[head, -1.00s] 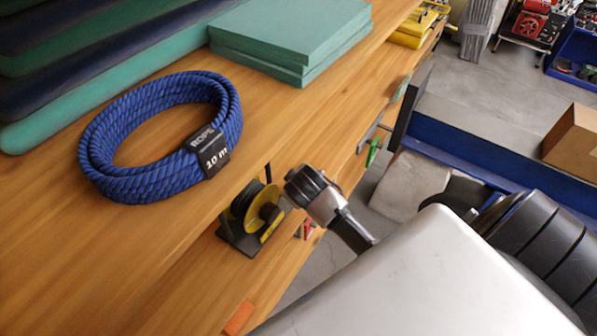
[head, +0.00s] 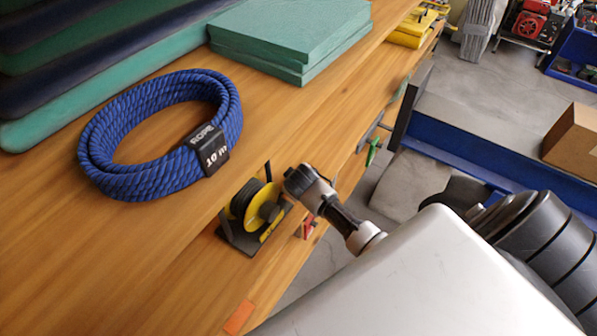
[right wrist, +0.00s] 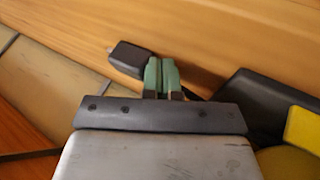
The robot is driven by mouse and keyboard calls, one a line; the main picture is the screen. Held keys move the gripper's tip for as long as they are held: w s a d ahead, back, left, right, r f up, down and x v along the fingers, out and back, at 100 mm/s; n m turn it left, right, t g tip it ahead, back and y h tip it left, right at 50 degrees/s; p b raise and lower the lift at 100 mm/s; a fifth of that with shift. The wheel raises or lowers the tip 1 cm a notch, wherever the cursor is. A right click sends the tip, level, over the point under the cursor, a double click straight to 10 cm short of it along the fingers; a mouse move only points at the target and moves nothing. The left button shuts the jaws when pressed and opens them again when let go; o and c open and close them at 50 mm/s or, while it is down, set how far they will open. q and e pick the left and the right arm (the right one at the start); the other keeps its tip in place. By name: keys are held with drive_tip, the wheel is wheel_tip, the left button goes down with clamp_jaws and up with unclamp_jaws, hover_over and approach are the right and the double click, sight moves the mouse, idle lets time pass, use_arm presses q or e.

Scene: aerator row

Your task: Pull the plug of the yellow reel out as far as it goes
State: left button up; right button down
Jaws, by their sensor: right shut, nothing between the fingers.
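The yellow reel (head: 243,207), with a dark winding and a grey knob, stands on a black base (head: 238,240) near the bench edge. My right gripper (head: 302,180) is just right of it in the head view; its fingertips cannot be made out there. In the right wrist view, the green-padded fingers of my right gripper (right wrist: 161,74) are shut together and empty. A small black block (right wrist: 130,59), which looks like the plug, lies just left of the fingertips; whether they touch it I cannot tell. Part of the reel's yellow (right wrist: 304,130) shows at right. My left gripper is out of view.
A blue rope coil (head: 100,140) lies on the wooden bench left of the reel. Green slabs (head: 290,35) are stacked behind it. An orange patch (head: 238,317) and a small red item (head: 307,229) are near the bench edge. Bare wood surrounds the reel's left side.

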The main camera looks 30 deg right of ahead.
sight(330, 144)
drive_tip(key=w+d, duration=0.1)
drive_tip(key=d, duration=0.1)
drive_tip(key=w+d, duration=0.1)
drive_tip(key=d, duration=0.2)
drive_tip(key=w+d, duration=0.1)
drive_tip(key=d, duration=0.2)
drive_tip(key=shift+w+b, duration=0.1)
drive_tip(key=shift+b, duration=0.2)
drive_tip(key=w+d+b, duration=0.1)
drive_tip(key=d, duration=0.2)
drive_tip(key=w+d+b, duration=0.1)
drive_tip(key=d, duration=0.2)
drive_tip(key=w+d+b, duration=0.2)
drive_tip(key=d, duration=0.1)
drive_tip(key=shift+d+f, duration=0.1)
drive_tip(key=shift+d, duration=0.25)
drive_tip(key=shift+w+d, duration=0.2)
drive_tip(key=shift+d, duration=0.2)
drive_tip(key=shift+r, duration=0.25)
drive_tip(key=shift+d, duration=0.1)
drive_tip(key=shift+r, duration=0.15)
